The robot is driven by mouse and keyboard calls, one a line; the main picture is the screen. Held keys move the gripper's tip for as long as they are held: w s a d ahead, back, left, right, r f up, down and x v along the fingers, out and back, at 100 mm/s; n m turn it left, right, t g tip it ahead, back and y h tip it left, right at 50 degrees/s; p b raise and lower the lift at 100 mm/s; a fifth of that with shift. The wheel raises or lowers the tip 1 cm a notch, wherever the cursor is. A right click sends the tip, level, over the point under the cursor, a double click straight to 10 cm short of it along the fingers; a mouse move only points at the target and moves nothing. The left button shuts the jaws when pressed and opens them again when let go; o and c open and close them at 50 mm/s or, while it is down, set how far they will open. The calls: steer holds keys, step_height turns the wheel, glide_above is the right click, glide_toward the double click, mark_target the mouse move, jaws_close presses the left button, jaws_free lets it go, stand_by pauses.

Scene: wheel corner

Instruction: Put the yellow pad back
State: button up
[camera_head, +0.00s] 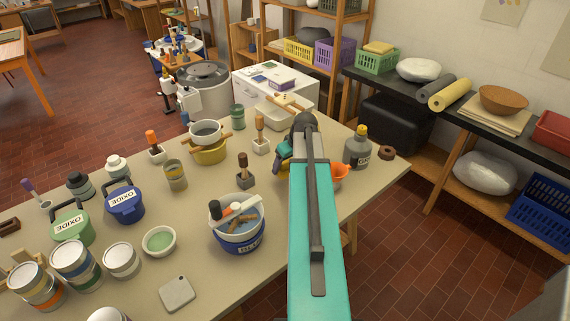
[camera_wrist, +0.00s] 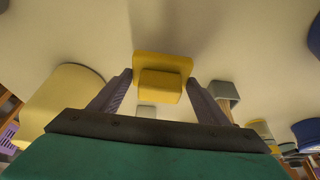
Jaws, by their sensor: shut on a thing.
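The yellow pad (camera_wrist: 162,85) is a small block with a wider, flat yellow back. In the wrist view it sits between the fingertips of my gripper (camera_wrist: 161,82), which is shut on it. The pale table top shows behind it; I cannot tell whether the pad touches the table. In the head view my teal arm reaches over the table and hides most of the gripper (camera_head: 284,150) and the pad.
An orange bowl (camera_head: 339,174) and a grey bottle (camera_head: 358,149) stand right of my arm. The table's right front edge (camera_head: 378,190) is bare.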

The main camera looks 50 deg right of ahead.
mark_target(285, 166)
steer(key=shift+w+d, duration=0.4)
steer(key=shift+w, duration=0.2)
steer(key=shift+w+d, duration=0.1)
steer(key=shift+w+d+p, duration=0.35)
steer(key=shift+w+p, duration=0.1)
steer(key=shift+w, duration=0.1)
steer(key=shift+w+d+f, duration=0.1)
steer(key=shift+f, duration=0.15)
steer(key=shift+f+p, duration=0.75)
steer(key=shift+f, duration=0.7)
steer(key=shift+f, duration=0.3)
steer(key=o, duration=1)
